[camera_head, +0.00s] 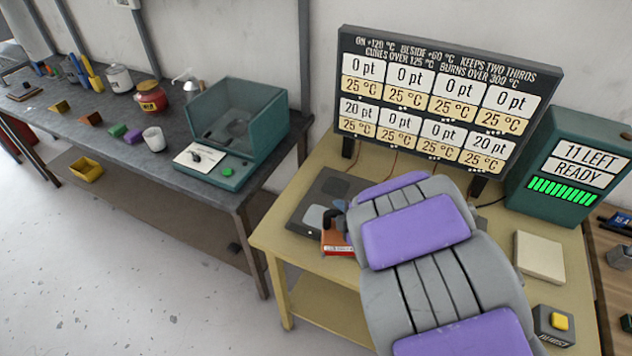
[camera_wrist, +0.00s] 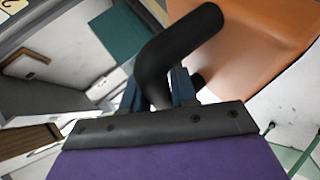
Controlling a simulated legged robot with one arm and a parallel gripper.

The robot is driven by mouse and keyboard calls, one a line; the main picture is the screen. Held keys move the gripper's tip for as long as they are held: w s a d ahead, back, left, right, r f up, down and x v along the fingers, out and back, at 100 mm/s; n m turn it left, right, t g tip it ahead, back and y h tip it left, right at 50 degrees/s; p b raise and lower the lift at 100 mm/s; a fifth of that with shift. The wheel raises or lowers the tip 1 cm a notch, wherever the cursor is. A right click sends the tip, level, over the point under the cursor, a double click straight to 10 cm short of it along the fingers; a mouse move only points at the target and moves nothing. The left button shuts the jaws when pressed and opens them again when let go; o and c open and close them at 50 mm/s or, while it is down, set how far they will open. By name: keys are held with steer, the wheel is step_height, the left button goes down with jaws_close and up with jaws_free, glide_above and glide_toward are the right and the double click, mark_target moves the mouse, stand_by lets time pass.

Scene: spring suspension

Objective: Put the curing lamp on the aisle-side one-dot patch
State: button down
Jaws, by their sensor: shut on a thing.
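The curing lamp shows in the wrist view as an orange body (camera_wrist: 262,45) with a bent black handle (camera_wrist: 165,55). My gripper (camera_wrist: 160,88) has its blue fingers on both sides of the handle and is shut on it. In the head view the lamp's orange-red body (camera_head: 336,240) is at the front right edge of a dark plate (camera_head: 308,196) on the yellow table. I cannot tell whether it touches the plate or table. Lighter patches (camera_head: 314,216) show on the plate. My purple and grey arm hides the plate's right part, and no dots are readable on it.
A display board (camera_head: 440,95) stands behind the plate, with a teal READY box (camera_head: 570,165) to its right. A pale block (camera_head: 539,257) and a yellow-button box (camera_head: 555,325) sit on the table's right. A dark bench (camera_head: 190,185) with a teal machine (camera_head: 235,125) stands left.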

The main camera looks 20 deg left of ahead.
steer(key=shift+w+r+p, duration=0.1)
steer(key=shift+r+p, duration=0.15)
steer(key=shift+p, duration=0.2)
steer(key=a+r+b+x, duration=0.1)
steer(key=r+x, duration=0.1)
steer(key=x, duration=1.2)
steer(key=shift+w+a+f+b, duration=0.15)
steer(key=shift+w+f+b, duration=0.05)
steer(key=shift+w+b, duration=0.25)
steer(key=c, duration=0.9)
jaws_free()
steer(key=shift+r, duration=0.1)
steer(key=p+v, duration=0.1)
steer(key=v, duration=1.1)
steer(key=shift+p, duration=0.3)
